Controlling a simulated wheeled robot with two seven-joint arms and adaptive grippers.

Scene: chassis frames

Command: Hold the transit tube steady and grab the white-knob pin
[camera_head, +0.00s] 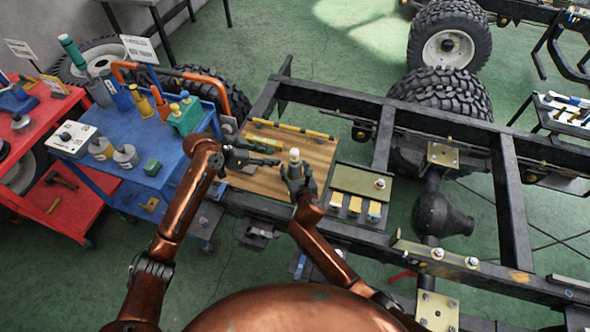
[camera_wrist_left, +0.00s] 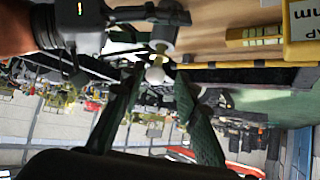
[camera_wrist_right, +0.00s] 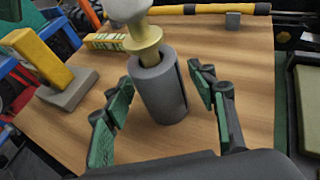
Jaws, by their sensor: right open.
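The white-knob pin (camera_head: 294,154) stands upright in the grey transit tube (camera_wrist_right: 160,90) on the wooden board. Its pale yellow stem (camera_wrist_right: 143,35) shows above the tube mouth in the right wrist view. My right gripper (camera_wrist_right: 155,95) is open, with a finger on either side of the tube and visible gaps. My left gripper (camera_head: 274,158) points sideways at the pin from the left. In the left wrist view its fingers (camera_wrist_left: 157,82) are spread, with the white knob (camera_wrist_left: 155,73) in line between their tips. I cannot tell whether they touch it.
A yellow block on a grey base (camera_wrist_right: 62,75) stands left of the tube. A yellow-and-black bar (camera_wrist_right: 195,9) lies along the board's far side. The blue cart (camera_head: 140,125) is at left. Black chassis rails (camera_head: 330,108) surround the board (camera_head: 318,148).

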